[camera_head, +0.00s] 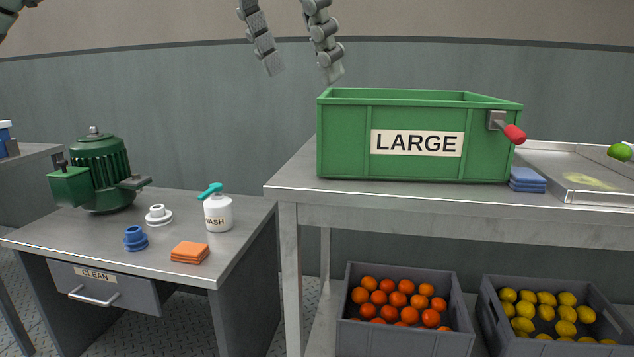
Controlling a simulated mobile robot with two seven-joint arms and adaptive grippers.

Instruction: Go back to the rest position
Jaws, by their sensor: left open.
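My left gripper (303,76) hangs into view from the top edge, its two jointed grey fingers spread wide apart. It is empty and stands above and to the left of the green bin marked LARGE (345,145), apart from it. The palm and arm of this gripper are cut off by the top of the picture. My right gripper is not in view.
The bin stands on a grey table (300,180), beside blue cloths (527,180) and a metal tray (590,185). Crates of oranges (402,338) and lemons (545,348) sit below. The left desk (95,233) holds a green motor (100,175), a wash bottle (218,213) and orange cloths (189,252).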

